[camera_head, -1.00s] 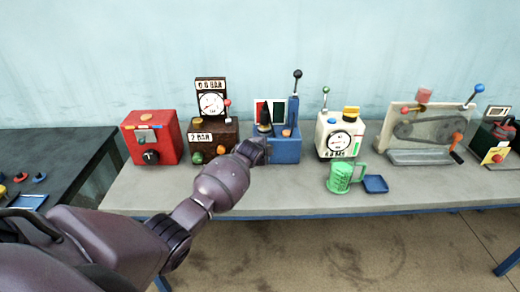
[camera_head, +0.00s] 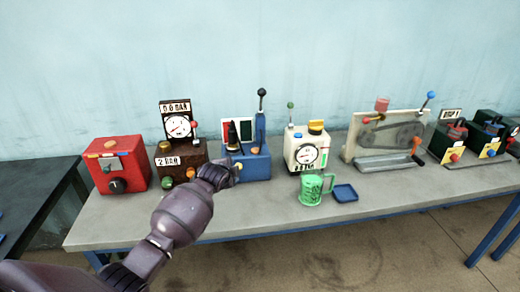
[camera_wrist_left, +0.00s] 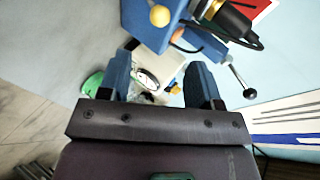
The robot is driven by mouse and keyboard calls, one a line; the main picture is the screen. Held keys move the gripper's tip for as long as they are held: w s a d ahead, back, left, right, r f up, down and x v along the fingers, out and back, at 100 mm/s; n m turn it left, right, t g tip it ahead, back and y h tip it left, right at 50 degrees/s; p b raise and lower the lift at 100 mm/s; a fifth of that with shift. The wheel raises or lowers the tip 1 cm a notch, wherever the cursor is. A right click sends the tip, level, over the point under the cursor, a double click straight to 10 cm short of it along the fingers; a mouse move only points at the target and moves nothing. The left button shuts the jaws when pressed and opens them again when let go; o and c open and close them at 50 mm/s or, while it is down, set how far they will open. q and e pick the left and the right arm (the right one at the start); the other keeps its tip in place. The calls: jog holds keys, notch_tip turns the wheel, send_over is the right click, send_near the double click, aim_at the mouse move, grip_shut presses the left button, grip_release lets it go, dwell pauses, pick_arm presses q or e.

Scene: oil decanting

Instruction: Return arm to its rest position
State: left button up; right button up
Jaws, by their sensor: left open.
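My left arm comes in from the lower left in the head view, and its gripper (camera_head: 232,172) is by the front of the blue device (camera_head: 256,163) with the upright lever. In the left wrist view the two blue fingers of the gripper (camera_wrist_left: 161,82) are apart, with nothing between them. Past them show the white gauge machine (camera_wrist_left: 165,66) and part of the green mug (camera_wrist_left: 92,84). The blue device also shows in the wrist view (camera_wrist_left: 146,32), close above the fingers. Whether the gripper touches it I cannot tell. My right gripper is not in view.
The grey bench (camera_head: 240,216) also carries a red box (camera_head: 117,165), a brown gauge box (camera_head: 180,160), the green mug (camera_head: 312,190), a small blue tray (camera_head: 345,193) and a belt machine (camera_head: 388,143). Its front strip is mostly clear. A dark table (camera_head: 35,190) stands at the left.

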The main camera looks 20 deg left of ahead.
pick_arm(q)
jog(key=d+r+n+t, duration=0.2)
jog(key=d+r+n, duration=0.1)
jog(key=r+n, duration=0.15)
jog(key=s+d+n+t+h, duration=0.2)
jog(key=s+d, duration=0.2)
jog(key=s, duration=0.1)
jog(key=s+d+f+n+g, duration=0.1)
jog(key=s+f, duration=0.5)
jog(key=s, duration=0.5)
jog(key=s+d+f+n+g+b, duration=0.1)
jog(key=s+f+n, duration=0.1)
jog(key=s+f, duration=0.5)
jog(key=s+d+f+n+g, duration=0.1)
jog(key=s+f, duration=0.5)
jog(key=s, duration=1)
jog(key=shift+d+f+n+g, duration=0.3)
jog(key=shift+n+g, duration=0.3)
jog(key=shift+n, duration=0.15)
jog(key=shift+c, duration=0.3)
